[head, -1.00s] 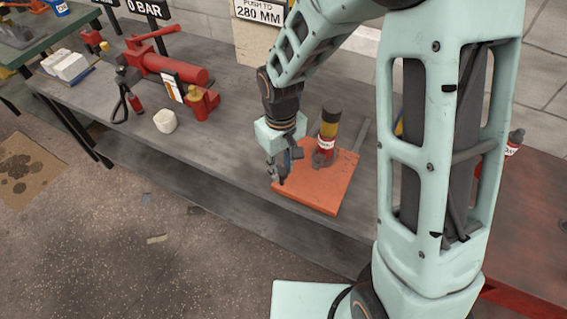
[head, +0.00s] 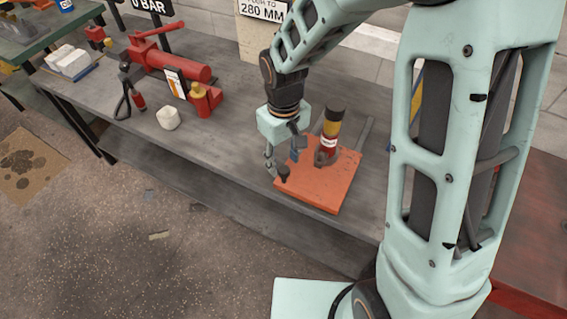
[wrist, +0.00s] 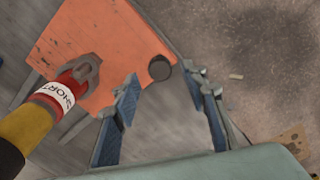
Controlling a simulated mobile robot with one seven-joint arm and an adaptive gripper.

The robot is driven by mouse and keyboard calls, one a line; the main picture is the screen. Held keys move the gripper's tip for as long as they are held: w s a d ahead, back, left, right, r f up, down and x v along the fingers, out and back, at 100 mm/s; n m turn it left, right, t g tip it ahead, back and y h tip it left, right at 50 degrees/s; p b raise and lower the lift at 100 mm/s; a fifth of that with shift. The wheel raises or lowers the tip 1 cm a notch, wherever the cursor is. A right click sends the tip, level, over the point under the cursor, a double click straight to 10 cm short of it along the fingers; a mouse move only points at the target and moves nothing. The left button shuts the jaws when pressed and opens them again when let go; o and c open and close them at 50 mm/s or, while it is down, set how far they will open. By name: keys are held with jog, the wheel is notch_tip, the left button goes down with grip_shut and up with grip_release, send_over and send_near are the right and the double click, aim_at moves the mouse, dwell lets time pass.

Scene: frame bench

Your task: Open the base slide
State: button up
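The base slide is an orange plate (head: 325,185) lying on the grey bench, with grey rails showing behind it. A dark round knob (head: 283,173) stands at its front left corner; it also shows in the wrist view (wrist: 160,68). A red, yellow and black cylinder (head: 331,130) with a white label stands on the plate in a grey holder. My gripper (head: 281,157) is open and empty just above the knob. In the wrist view its two blue-padded fingers (wrist: 165,84) are spread, with the knob just beyond and between their tips. I cannot tell if they touch it.
A red hydraulic pump (head: 170,67) and a white block (head: 168,118) stand to the left on the grey bench (head: 225,125). Signs stand at the back. The floor (head: 200,260) in front of the bench is open.

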notch_tip(320, 180, up, 10)
jog(key=shift+f, duration=0.25)
dwell(0.4)
